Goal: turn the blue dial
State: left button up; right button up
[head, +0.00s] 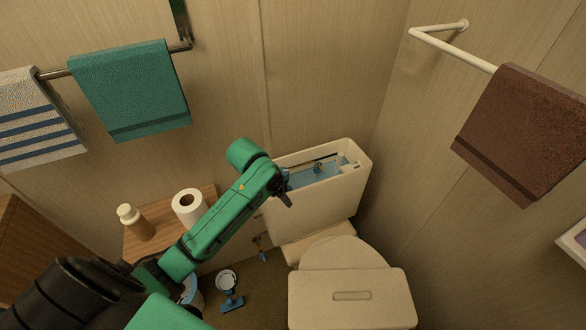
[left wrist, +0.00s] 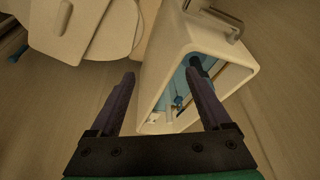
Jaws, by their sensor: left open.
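A small blue part (head: 318,168) that may be the dial stands inside the open toilet tank (head: 318,205). It also seems to show in the left wrist view as a small blue knob (left wrist: 179,101) in the tank. Another blue-ended fitting (head: 262,255) is low on the wall left of the tank, so I cannot tell for sure which is the dial. My left gripper (head: 287,196) is at the tank's left end, pointing down. In the left wrist view its fingers (left wrist: 161,72) are apart and empty, one overlapping the tank opening. My right gripper is not in view.
The toilet seat and a cream stool (head: 350,312) are in front of the tank. A wooden stand holds a paper roll (head: 189,207) and a bottle (head: 136,222). A blue and white object (head: 230,290) is on the floor. Towels hang on both walls.

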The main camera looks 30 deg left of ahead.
pick_arm(q)
send_near(283, 171)
jog(key=shift+n+t, duration=0.3)
jog(key=shift+n, duration=0.1)
jog(key=x, duration=0.9)
jog(key=shift+s+a+f+b, duration=0.1)
jog(key=shift+s+f+b, duration=0.15)
jog(key=shift+f+b, duration=0.1)
jog(key=shift+r, duration=0.1)
grip_shut()
jog(key=shift+r+n+y+p, duration=0.2)
jog(key=shift+n+y+p, duration=0.2)
jog(key=shift+n+p, duration=0.6)
jog(key=shift+n+y+p, duration=0.4)
jog(key=shift+n+p, duration=0.6)
jog(key=shift+p, duration=0.15)
jog(key=shift+d+f+n+y+p, duration=0.1)
jog(key=shift+n+y+p, duration=0.15)
jog(key=shift+n, duration=0.35)
jog(key=shift+d+f+n+y+p, duration=0.1)
jog(key=shift+n+y+p, duration=0.15)
jog(key=shift+n, duration=0.35)
jog(key=shift+n+y, duration=0.5)
jog(key=shift+n, duration=0.9)
